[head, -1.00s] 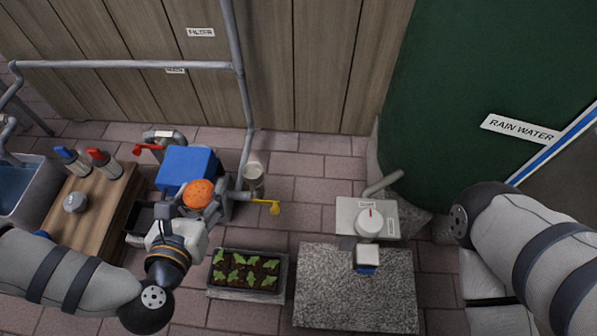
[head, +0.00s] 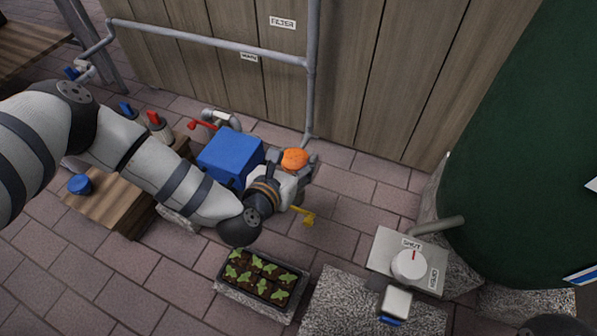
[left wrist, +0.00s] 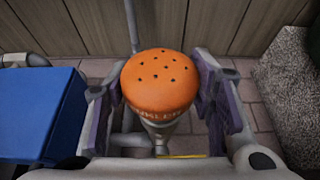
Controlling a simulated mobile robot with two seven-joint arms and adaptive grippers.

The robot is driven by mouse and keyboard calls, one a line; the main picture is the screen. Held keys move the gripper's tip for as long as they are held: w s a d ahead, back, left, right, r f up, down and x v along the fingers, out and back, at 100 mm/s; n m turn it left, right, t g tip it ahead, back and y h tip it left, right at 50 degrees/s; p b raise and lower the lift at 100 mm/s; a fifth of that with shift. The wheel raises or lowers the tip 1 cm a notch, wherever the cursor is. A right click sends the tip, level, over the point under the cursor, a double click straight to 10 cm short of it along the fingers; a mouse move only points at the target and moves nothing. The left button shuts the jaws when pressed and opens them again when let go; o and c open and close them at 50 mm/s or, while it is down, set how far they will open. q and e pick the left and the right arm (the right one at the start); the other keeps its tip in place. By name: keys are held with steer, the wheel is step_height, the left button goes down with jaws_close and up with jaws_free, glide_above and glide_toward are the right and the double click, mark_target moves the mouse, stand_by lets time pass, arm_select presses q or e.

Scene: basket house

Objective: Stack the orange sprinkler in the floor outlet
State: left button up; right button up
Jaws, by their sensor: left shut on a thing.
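The orange sprinkler (head: 294,160) has a round, perforated orange head. My left gripper (head: 297,172) is shut on it, beside the blue box. In the left wrist view the sprinkler (left wrist: 160,80) stands between my two fingers, head toward the camera, with a grey tapering part below it. The floor outlet is not clearly visible; my gripper and the sprinkler cover the floor area by the pipe and yellow tap. I cannot tell whether the sprinkler's lower end touches anything.
A blue box (head: 230,156) stands close left of my gripper. A yellow tap handle (head: 304,215) is just below it. A seedling planter (head: 262,282), a stone slab (head: 350,305) and a valve dial (head: 408,264) lie nearer. A wall pipe (head: 311,70) rises behind.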

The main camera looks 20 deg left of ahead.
mark_target(297, 169)
arm_select(q)
steer(key=f+b, duration=0.1)
steer(key=f, duration=0.1)
steer(key=f+b, duration=0.1)
steer(key=f, duration=0.1)
steer(key=shift+w, duration=0.4)
steer(key=shift+r, duration=0.1)
steer(key=shift+f, duration=0.35)
steer(key=o, duration=1.1)
steer(key=shift+o, duration=0.2)
